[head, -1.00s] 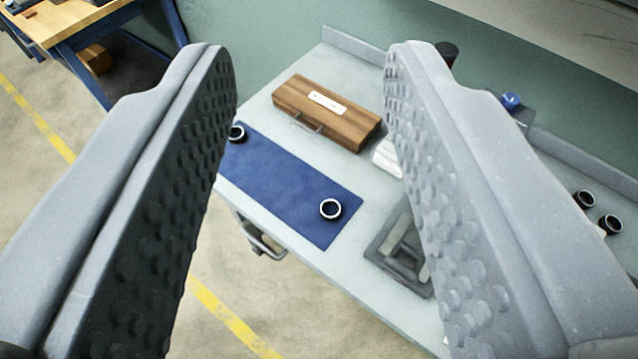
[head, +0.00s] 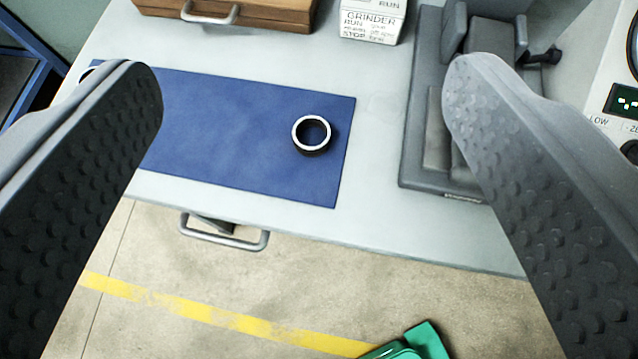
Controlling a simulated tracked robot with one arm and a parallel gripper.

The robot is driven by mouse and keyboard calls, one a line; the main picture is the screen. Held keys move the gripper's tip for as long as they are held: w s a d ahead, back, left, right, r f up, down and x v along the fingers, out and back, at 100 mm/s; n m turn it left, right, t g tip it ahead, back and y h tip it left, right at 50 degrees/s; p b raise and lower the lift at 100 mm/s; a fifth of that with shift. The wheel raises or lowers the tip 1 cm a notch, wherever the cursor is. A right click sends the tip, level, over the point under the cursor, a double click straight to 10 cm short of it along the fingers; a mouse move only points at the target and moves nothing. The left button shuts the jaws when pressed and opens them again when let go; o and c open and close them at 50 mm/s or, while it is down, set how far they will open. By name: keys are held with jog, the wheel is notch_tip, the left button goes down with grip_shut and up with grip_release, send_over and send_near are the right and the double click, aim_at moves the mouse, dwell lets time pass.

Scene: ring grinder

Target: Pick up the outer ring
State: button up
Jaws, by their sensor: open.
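A dark ring with a bright rim (head: 296,134) lies flat on the right part of a blue mat (head: 230,165) on the grey workbench. A second ring (head: 87,74) shows only in part at the mat's left end, mostly hidden behind my left finger. I cannot tell from their looks alone which is the outer ring. My gripper (head: 307,80) is open and empty, its two studded fingers wide apart at the left and right of the picture. The ring on the right of the mat is in the gap between them, apart from both fingers.
A wooden case (head: 260,14) and a white box labelled grinder (head: 372,20) stand at the back. A grey fixture (head: 412,150) and a machine with a display (head: 622,100) are at the right. A drawer handle (head: 225,240) juts from the bench front. A green object (head: 405,345) is on the floor.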

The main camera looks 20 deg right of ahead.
aim_at(308, 147)
jog(key=w+a+f+m+h+b, duration=0.15)
jog(key=f+b, duration=0.25)
jog(key=f, duration=0.8)
jog(key=w+a+f+m+h+b, duration=0.1)
jog(key=w+f+b, duration=0.15)
jog(key=f, duration=0.95)
jog(key=b+x, duration=0.1)
jog(key=x, duration=0.3)
jog(key=f+b+x, duration=0.1)
jog(key=x, duration=0.3)
jog(key=shift+s, duration=0.15)
jog(key=x, duration=0.3)
jog(key=b+x, duration=0.1)
jog(key=shift+s+d+f, duration=0.2)
jog(key=shift+d+f, duration=0.15)
jog(key=shift+d, duration=0.1)
jog(key=shift+w+d+f, duration=0.1)
jog(key=shift+w+d, duration=0.1)
jog(key=shift+w, duration=0.2)
jog(key=c, duration=1.1)
